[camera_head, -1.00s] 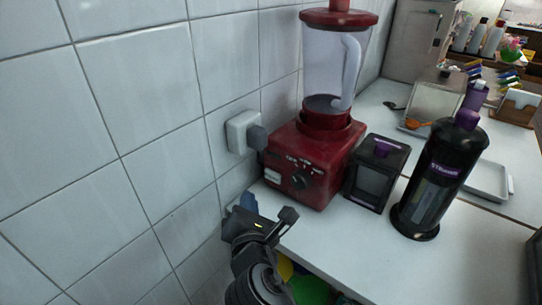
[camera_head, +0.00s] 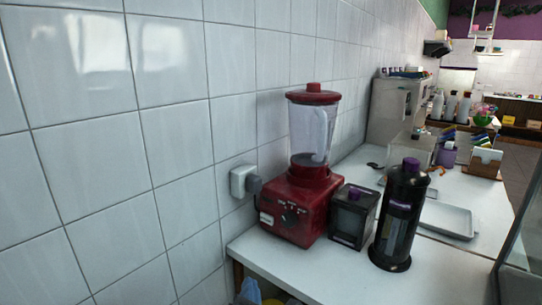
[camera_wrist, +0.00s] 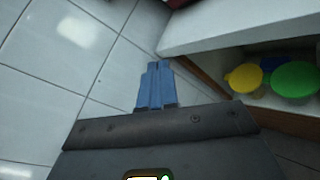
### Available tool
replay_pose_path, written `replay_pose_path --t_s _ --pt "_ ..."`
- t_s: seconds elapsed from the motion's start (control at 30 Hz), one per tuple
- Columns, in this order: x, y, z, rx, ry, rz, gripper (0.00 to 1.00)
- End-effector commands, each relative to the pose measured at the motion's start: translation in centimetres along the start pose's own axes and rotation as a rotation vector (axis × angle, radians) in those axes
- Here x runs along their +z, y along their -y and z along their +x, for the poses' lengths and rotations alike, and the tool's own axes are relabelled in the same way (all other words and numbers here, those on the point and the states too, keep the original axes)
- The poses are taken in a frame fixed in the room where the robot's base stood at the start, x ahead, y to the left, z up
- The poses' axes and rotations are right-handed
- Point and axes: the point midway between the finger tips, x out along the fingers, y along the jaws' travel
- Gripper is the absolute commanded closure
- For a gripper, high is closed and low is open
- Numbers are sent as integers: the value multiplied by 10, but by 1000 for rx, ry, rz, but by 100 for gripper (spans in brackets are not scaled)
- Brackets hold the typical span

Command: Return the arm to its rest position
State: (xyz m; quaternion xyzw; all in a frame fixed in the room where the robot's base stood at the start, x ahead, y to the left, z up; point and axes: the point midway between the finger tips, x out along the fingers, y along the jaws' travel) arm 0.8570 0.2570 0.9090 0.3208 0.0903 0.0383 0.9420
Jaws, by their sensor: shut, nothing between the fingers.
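My gripper (camera_wrist: 155,88) shows in the wrist view, its two blue fingers pressed together with nothing between them. It points at the tiled wall, beside and apart from the white counter (camera_wrist: 228,22). In the head view my arm is almost wholly out of sight. A small blue patch at the bottom edge there, below the counter's front, is too little to identify.
A red blender (camera_head: 298,205), a black box (camera_head: 353,216) and a black dispenser (camera_head: 399,215) stand on the counter (camera_head: 300,272). A white tray (camera_head: 447,220) lies behind. Yellow (camera_wrist: 244,78) and green (camera_wrist: 295,79) lids sit on a shelf under the counter.

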Motion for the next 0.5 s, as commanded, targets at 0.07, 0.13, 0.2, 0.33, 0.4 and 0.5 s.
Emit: replay_pose_path --t_s 0.07,0.13,0.2,0.33,0.4,0.5 --pt "-2 10 -5 -4 -7 27 100" --pt "-4 17 -10 -6 -14 54 100" --pt "-6 26 -15 -9 -21 86 100" --pt "-10 43 -27 -14 -37 155 100" --pt "-12 54 -36 -18 -47 204 100" --pt "-16 73 -52 -27 -62 286 100"
